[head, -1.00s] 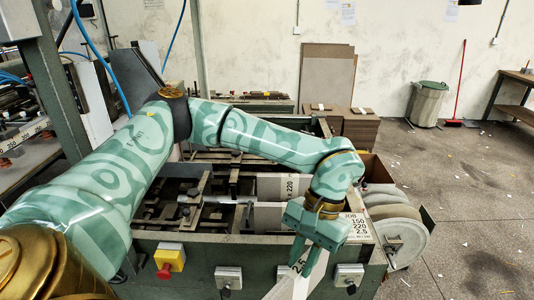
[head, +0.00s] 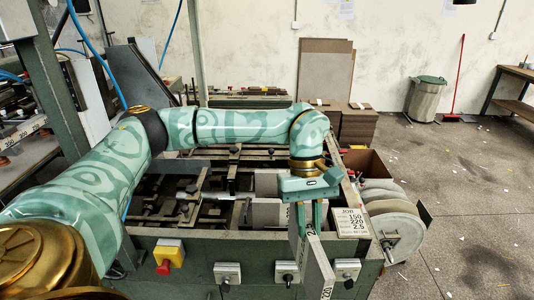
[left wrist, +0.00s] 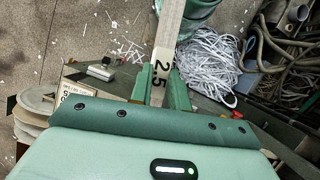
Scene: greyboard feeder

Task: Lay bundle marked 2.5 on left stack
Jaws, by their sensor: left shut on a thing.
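My left gripper (head: 308,222) is shut on a grey greyboard bundle (head: 314,262) at the front edge of the feeder. The bundle hangs tilted below the fingers, and a label with 220 shows at its lower end. In the left wrist view the bundle (left wrist: 169,28) stands between the fingers (left wrist: 162,92), with the mark 2.5 facing the camera. Two grey board stacks sit in the feeder, left of the gripper: a nearer one (head: 264,213) and a farther one (head: 266,183). I cannot tell which is the left stack. My right gripper is out of view.
A job card (head: 351,223) reading 150, 220, 2.5 lies on the feeder's right rim. Metal bars and clamps (head: 190,210) fill the feeder bed. Switch boxes (head: 287,272) and a red stop button (head: 164,268) are on its front. Reels (head: 392,215) stand at right.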

